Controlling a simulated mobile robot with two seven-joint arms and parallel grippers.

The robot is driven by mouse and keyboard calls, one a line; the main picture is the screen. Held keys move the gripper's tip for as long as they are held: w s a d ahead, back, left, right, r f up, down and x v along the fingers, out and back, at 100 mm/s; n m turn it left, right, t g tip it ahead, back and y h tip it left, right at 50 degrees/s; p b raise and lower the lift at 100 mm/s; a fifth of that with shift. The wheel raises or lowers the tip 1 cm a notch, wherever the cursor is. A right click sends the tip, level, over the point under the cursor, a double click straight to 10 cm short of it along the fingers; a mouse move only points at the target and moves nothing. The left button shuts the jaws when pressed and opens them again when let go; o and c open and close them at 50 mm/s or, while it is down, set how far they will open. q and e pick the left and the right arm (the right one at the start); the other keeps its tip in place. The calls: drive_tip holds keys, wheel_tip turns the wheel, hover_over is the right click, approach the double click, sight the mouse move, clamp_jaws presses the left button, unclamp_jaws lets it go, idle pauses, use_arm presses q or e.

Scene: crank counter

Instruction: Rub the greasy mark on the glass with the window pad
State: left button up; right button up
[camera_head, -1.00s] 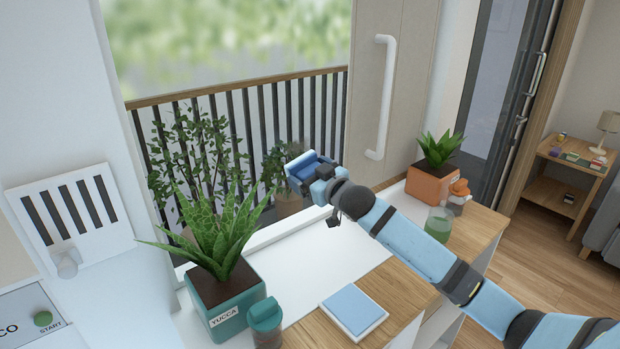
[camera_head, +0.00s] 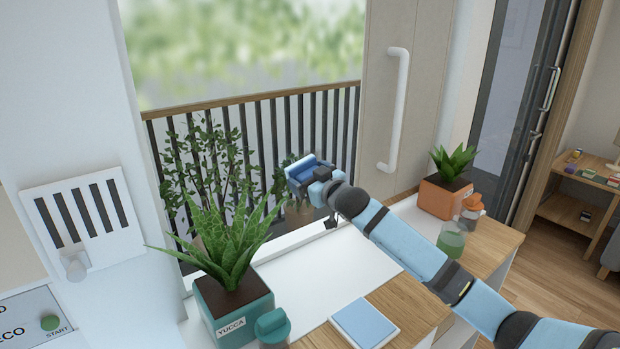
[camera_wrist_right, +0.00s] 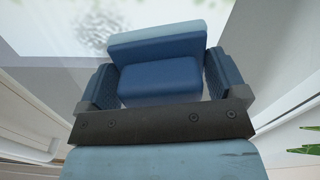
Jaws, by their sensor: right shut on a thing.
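The window pad (camera_head: 308,165) is blue with a paler face, and it is held up in front of the glass (camera_head: 240,55). My right gripper (camera_head: 318,178) is shut on the pad. In the right wrist view the pad (camera_wrist_right: 158,75) sits between the two fingers of the gripper (camera_wrist_right: 160,85), its pale face turned towards the glass. The greasy mark (camera_wrist_right: 98,28) shows in the right wrist view as a faint grey speckled patch on the glass, above and left of the pad. I cannot tell whether the pad touches the glass. My left gripper does not show.
A yucca in a teal pot (camera_head: 232,312) stands on the counter left of my right arm, with a teal-lidded jar (camera_head: 272,326) beside it. An orange planter (camera_head: 443,197) and a green glass (camera_head: 451,241) stand to the right. A blue-topped pad (camera_head: 363,322) lies in front.

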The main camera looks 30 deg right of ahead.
drive_tip(key=shift+w, duration=0.3)
drive_tip(key=shift+w+a, duration=0.1)
drive_tip(key=shift+w, duration=0.6)
idle(0.3)
